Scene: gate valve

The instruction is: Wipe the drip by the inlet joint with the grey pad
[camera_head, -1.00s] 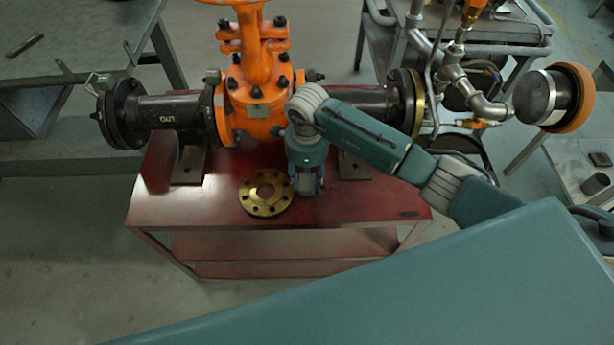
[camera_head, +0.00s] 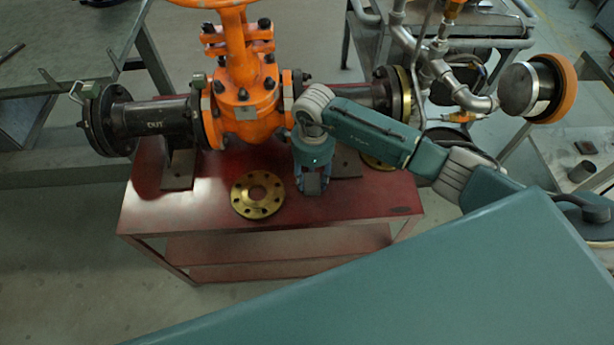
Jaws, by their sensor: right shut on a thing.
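My right gripper (camera_head: 313,187) points down over the red table (camera_head: 200,215), to the right of a loose brass flange. It is shut on a small grey block-like thing (camera_head: 312,183), which looks like the grey pad. I cannot tell whether the pad touches the tabletop. The orange gate valve (camera_head: 243,105) stands behind, with a black pipe marked OUT (camera_head: 150,118) on its left. The inlet-side pipe (camera_head: 365,95) runs right to a brass-edged joint (camera_head: 402,93). My right arm partly covers this side. I cannot make out a drip. My left gripper is not in view.
The loose brass flange (camera_head: 257,195) lies on the tabletop left of my gripper. Another brass piece (camera_head: 377,162) shows partly behind my arm. The table's front left is bare.

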